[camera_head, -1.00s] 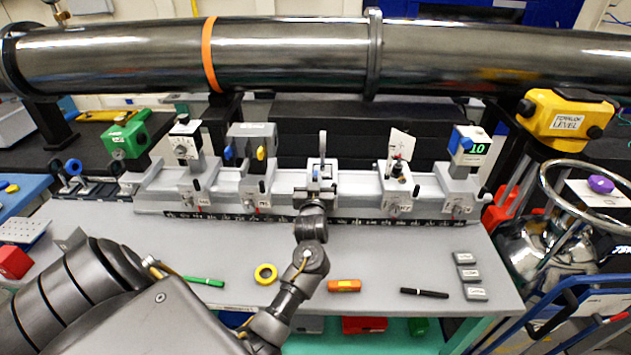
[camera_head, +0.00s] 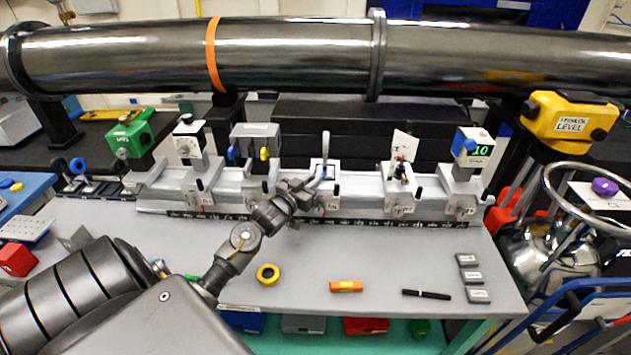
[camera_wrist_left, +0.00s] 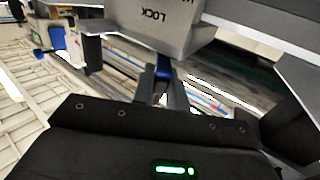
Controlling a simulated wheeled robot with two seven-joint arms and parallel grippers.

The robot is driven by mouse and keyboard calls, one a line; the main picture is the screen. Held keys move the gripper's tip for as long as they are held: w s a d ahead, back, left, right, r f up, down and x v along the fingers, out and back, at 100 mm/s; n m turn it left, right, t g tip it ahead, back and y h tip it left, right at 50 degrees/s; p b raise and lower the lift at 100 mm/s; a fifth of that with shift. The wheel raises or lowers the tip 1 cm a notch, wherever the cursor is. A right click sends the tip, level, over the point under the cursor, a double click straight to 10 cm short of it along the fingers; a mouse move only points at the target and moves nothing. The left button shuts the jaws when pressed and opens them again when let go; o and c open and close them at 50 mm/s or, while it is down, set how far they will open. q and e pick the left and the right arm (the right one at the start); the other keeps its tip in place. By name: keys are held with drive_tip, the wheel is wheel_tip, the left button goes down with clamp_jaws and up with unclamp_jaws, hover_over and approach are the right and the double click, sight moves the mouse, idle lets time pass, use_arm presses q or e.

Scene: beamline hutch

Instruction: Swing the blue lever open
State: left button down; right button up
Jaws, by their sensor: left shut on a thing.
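The blue lever (camera_wrist_left: 163,68) shows in the left wrist view, below a grey block marked LOCK (camera_wrist_left: 160,22), whose lettering appears upside down. My left gripper (camera_wrist_left: 162,92) is shut on the lever, with one finger on each side. In the head view my left gripper (camera_head: 305,187) reaches in from the lower left to the left side of the middle carriage (camera_head: 325,195) on the rail. The gripper hides most of the lever there. My right gripper is in neither view.
Other carriages stand on the rail, including a grey box with blue and yellow knobs (camera_head: 255,142) and a blue-white display unit (camera_head: 474,147). A large dark pipe (camera_head: 290,55) crosses behind. A yellow ring (camera_head: 268,274), orange block (camera_head: 346,286) and black pen (camera_head: 426,294) lie in front.

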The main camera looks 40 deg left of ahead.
use_arm(q)
drive_tip(key=m+h, duration=0.2)
drive_tip(key=h, duration=0.1)
drive_tip(key=shift+a+b, duration=0.3)
drive_tip(key=shift+a, duration=0.1)
drive_tip(key=shift+a+m+g+h+b, duration=0.15)
drive_tip(key=shift+m+g+h+b, duration=0.2)
drive_tip(key=shift+m+h, duration=0.95)
drive_tip(key=shift+h, duration=0.5)
drive_tip(key=shift+w, duration=0.1)
drive_tip(key=c, duration=1.4)
unclamp_jaws()
drive_tip(key=shift+r, duration=0.15)
